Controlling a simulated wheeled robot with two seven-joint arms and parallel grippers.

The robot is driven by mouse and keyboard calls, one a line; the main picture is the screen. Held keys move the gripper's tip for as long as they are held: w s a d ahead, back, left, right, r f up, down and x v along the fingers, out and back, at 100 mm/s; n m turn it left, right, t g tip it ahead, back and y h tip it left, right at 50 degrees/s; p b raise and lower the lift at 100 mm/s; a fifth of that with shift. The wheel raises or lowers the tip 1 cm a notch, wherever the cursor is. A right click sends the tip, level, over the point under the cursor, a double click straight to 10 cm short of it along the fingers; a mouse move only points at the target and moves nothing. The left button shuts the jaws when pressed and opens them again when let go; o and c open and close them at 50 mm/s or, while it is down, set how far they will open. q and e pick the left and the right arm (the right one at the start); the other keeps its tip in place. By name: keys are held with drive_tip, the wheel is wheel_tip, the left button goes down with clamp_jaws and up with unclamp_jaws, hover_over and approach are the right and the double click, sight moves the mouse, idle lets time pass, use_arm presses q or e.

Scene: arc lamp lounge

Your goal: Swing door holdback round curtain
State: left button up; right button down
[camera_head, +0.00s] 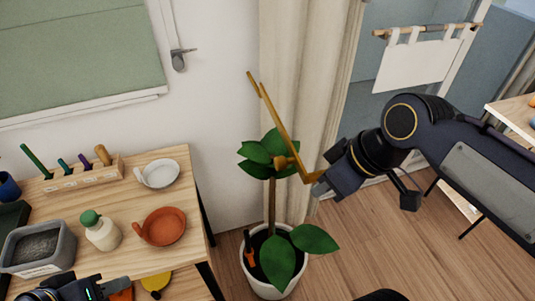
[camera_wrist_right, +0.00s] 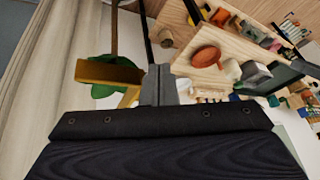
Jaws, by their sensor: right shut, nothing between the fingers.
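The brass-coloured holdback (camera_head: 281,122) is a long bent bar in front of the pale curtain (camera_head: 305,55). It runs from upper left to lower right and kinks towards my right gripper. My right gripper (camera_head: 318,188) is shut and empty, its tips close against the holdback's lower right end; I cannot tell whether they touch. In the right wrist view the shut fingers (camera_wrist_right: 160,85) are beside the brass bar (camera_wrist_right: 110,72), and the curtain (camera_wrist_right: 62,65) hangs to the left. My left gripper (camera_head: 72,290) is partly cut off at the bottom left, its fingers unclear.
A potted plant (camera_head: 272,258) stands under the holdback, its leaves close behind the bar. A wooden table (camera_head: 140,258) at left carries a terracotta dish (camera_head: 161,227), a white dish (camera_head: 159,173), a bottle (camera_head: 101,230) and a grey bin (camera_head: 38,246). Floor is clear at right centre.

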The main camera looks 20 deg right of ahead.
drive_tip(key=w+a+r+n+g, duration=0.4)
drive_tip(key=w+a+r+n, duration=0.3)
drive_tip(key=w+n, duration=0.3)
drive_tip(key=shift+w+r+n, duration=0.4)
drive_tip(key=shift+r+n, duration=0.2)
drive_tip(key=shift+n, duration=0.8)
drive_tip(key=shift+f, duration=0.1)
drive_tip(key=x, duration=1)
drive_tip(key=shift+w+d+f, duration=0.1)
drive_tip(key=shift+w+d, duration=0.05)
drive_tip(key=shift+d, duration=1.9)
drive_tip(key=shift+d, duration=0.1)
